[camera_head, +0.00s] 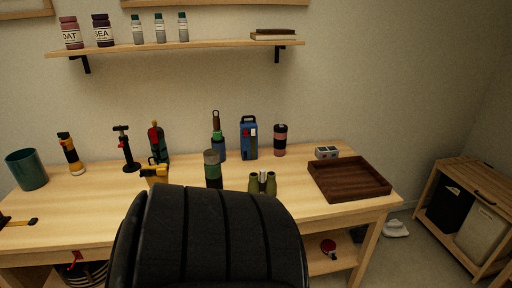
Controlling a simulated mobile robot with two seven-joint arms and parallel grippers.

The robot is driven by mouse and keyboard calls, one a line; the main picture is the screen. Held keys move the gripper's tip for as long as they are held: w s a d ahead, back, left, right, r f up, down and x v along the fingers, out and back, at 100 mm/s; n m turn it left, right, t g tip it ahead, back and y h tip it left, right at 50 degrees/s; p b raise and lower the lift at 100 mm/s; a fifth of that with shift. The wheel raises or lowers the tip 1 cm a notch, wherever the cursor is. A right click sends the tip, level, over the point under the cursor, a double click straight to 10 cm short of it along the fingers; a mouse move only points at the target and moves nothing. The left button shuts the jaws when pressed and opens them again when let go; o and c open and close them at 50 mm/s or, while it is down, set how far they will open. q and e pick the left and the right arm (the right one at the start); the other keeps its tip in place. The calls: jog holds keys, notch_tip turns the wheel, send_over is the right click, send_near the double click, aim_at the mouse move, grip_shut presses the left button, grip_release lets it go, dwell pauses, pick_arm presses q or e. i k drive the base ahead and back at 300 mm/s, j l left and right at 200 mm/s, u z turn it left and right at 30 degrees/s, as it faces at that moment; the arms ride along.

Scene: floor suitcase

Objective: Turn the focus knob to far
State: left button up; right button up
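A pair of green binoculars (256,187) stands on the wooden table (315,222), just behind a large black ribbed shape. The lower part of the binoculars is partly hidden by that shape. A small pale and dark part shows between the two barrels; it may be the focus knob, but it is too small to tell its setting. Neither of my grippers is in view.
The black ribbed shape (210,240), like a chair back, blocks the table's front middle. A brown tray (348,193) is right of the binoculars. Close by on the left stands a grey-green and black cylinder (213,180).

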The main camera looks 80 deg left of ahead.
aim_at(261, 171)
jog(key=u, duration=0.5)
jog(key=k+l+u, duration=0.1)
jog(key=u, duration=0.85)
jog(key=k+u, duration=0.15)
jog(key=u, duration=0.8)
